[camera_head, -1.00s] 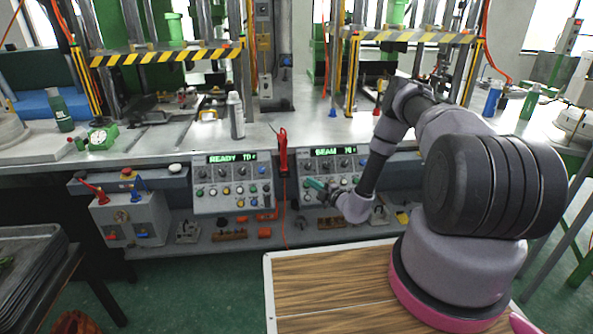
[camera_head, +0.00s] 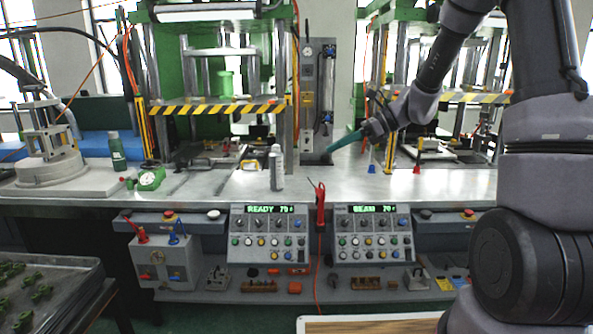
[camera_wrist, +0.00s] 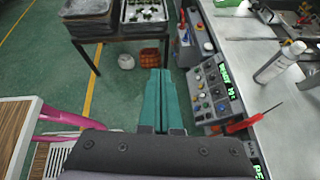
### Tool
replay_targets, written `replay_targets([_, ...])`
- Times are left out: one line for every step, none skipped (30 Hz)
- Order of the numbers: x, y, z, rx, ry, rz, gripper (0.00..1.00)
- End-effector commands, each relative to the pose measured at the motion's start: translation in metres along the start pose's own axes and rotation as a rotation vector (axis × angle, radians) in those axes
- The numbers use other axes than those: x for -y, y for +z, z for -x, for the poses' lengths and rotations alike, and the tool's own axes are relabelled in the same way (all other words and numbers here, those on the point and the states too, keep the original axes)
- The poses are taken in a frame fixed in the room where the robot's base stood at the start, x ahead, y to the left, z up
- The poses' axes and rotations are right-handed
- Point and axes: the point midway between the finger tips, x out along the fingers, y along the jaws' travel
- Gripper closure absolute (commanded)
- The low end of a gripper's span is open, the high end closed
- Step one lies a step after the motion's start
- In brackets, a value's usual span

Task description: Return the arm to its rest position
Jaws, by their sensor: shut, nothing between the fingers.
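My gripper (camera_head: 345,141) has teal fingers and is raised in front of the grey upright between the two presses, above the bench top. In the wrist view my gripper (camera_wrist: 160,100) has its two fingers side by side, shut, with nothing held. My arm comes in from the right side of the head view, with its upper links raised. In the wrist view the fingers point toward the floor and the tray stand.
A steel bench (camera_head: 370,182) spans the view, with two control panels (camera_head: 268,234) below its front edge. A spray can (camera_head: 276,168) and a red-handled tool (camera_head: 320,205) are near the edge. A tray of green parts (camera_head: 45,290) stands at lower left. Green floor (camera_wrist: 40,75) is open.

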Motion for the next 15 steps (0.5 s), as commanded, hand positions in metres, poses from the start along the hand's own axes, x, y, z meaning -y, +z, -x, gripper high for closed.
replay_targets([-0.017, 0.010, 0.012, -0.056, -0.004, 0.103, 1.00])
replay_targets([-0.026, 0.012, 0.018, -0.091, -0.003, 0.162, 1.00])
replay_targets([-0.038, 0.016, 0.026, -0.138, -0.002, 0.242, 1.00])
replay_targets([-0.047, 0.018, 0.033, -0.173, -0.001, 0.303, 1.00])
replay_targets([-0.056, 0.020, 0.039, -0.209, 0.000, 0.362, 1.00])
replay_targets([-0.068, 0.021, 0.048, -0.257, 0.000, 0.442, 1.00])
replay_targets([-0.076, 0.023, 0.055, -0.293, 0.000, 0.500, 1.00])
replay_targets([-0.084, 0.023, 0.062, -0.329, 0.001, 0.558, 1.00])
replay_targets([-0.095, 0.025, 0.072, -0.377, 0.001, 0.637, 1.00])
replay_targets([-0.103, 0.025, 0.079, -0.414, 0.002, 0.693, 1.00])
replay_targets([-0.110, 0.025, 0.086, -0.450, 0.002, 0.752, 1.00])
replay_targets([-0.120, 0.025, 0.096, -0.500, 0.001, 0.827, 1.00])
replay_targets([-0.128, 0.025, 0.103, -0.537, 0.002, 0.883, 1.00])
replay_targets([-0.135, 0.025, 0.110, -0.575, 0.002, 0.939, 1.00])
replay_targets([-0.144, 0.025, 0.120, -0.626, 0.002, 1.012, 1.00])
